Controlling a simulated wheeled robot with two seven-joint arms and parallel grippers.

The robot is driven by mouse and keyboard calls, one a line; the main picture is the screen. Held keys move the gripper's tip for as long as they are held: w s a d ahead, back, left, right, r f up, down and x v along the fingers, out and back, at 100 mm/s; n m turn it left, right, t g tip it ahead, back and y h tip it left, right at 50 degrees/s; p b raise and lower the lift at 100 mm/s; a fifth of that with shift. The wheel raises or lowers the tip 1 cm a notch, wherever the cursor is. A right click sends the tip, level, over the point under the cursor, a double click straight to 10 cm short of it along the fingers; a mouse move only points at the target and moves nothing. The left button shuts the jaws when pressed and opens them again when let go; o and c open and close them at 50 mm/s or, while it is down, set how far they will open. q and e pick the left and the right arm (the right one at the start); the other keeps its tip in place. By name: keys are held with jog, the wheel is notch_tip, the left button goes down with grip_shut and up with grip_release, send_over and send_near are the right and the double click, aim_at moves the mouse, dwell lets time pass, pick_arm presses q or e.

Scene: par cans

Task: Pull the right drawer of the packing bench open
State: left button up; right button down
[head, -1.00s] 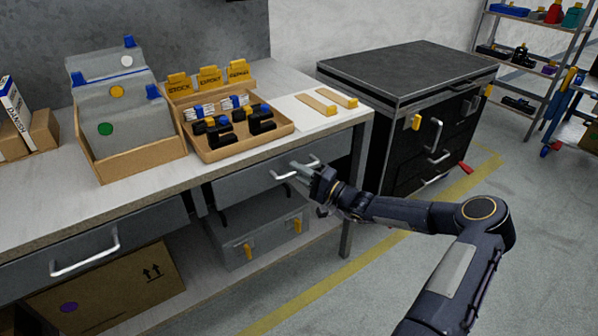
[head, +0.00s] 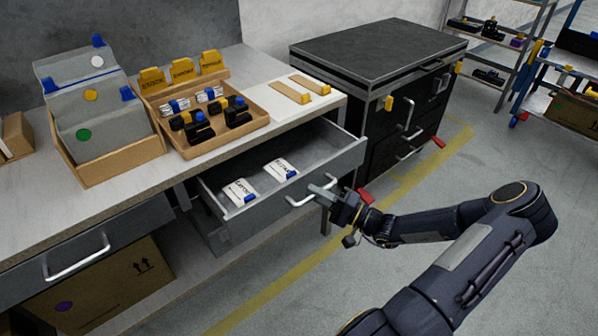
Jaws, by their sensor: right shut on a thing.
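The right drawer (head: 335,163) of the packing bench (head: 120,212) stands pulled out, its inside showing. Two white packets with blue ends, one nearer (head: 240,191) and one farther back (head: 281,169), lie in it. My right gripper (head: 322,191) is shut on the white bar handle (head: 298,201) at the drawer's front. My right arm reaches in from the lower right. The left drawer (head: 85,250) is closed, with its own white handle (head: 78,262). My left gripper is not in view.
On the bench top are a wooden tray (head: 200,150) of black and yellow items, a box of grey dividers (head: 125,165), and two wooden strips. A dark cabinet (head: 380,60) stands behind. A cardboard box (head: 120,280) sits below. The floor at right is clear.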

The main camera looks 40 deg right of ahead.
jog(key=s+p, duration=0.2)
jog(key=s, duration=0.6)
jog(key=shift+s+d, duration=0.25)
jog(key=shift+s, duration=0.15)
jog(key=c, duration=1.4)
grip_release()
jog(key=v, duration=0.7)
jog(key=shift+s+d+f, duration=0.15)
jog(key=shift+s+d, duration=0.1)
